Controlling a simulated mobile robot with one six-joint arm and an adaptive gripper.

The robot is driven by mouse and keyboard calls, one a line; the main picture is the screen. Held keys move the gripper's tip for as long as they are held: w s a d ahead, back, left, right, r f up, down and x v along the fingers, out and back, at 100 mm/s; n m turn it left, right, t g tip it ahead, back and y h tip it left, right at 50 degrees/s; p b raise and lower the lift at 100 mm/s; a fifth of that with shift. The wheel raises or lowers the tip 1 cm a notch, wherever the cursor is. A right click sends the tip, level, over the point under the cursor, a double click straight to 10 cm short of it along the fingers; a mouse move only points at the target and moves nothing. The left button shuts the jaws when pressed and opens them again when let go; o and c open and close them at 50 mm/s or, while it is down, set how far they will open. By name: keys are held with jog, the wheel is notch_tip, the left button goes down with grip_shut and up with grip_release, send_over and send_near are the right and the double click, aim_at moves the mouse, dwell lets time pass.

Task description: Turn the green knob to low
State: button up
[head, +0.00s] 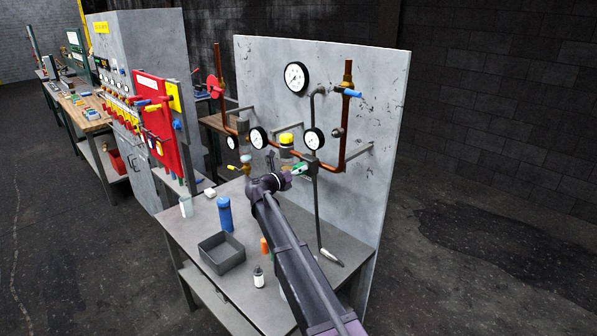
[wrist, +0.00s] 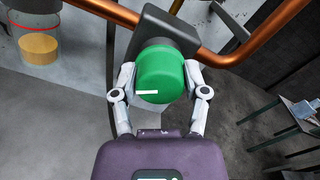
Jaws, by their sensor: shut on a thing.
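The green knob (wrist: 161,73) is in the upper middle of the wrist view, on a dark block (wrist: 166,30) at the copper pipe. A white mark on its face points left. My gripper (wrist: 161,82) is shut on the knob, with one finger on each side of it. In the head view my gripper (head: 292,179) is at the pipework on the grey panel. Only a little green (head: 299,169) of the knob shows there. Any low marking is not visible in either view.
Gauges (head: 296,77), a yellow-topped fitting (head: 286,140) and a blue-handled valve (head: 349,92) surround the knob on the panel (head: 385,75). Below, the bench (head: 186,238) holds a grey bin (head: 222,254), a blue bottle (head: 225,213) and a small white bottle (head: 259,277).

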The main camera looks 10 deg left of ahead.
jog(key=n, duration=0.6)
jog(key=shift+d, duration=0.1)
dwell(0.4)
jog(key=o, duration=1.1)
jog(key=shift+o, duration=0.2)
jog(key=v, duration=1.2)
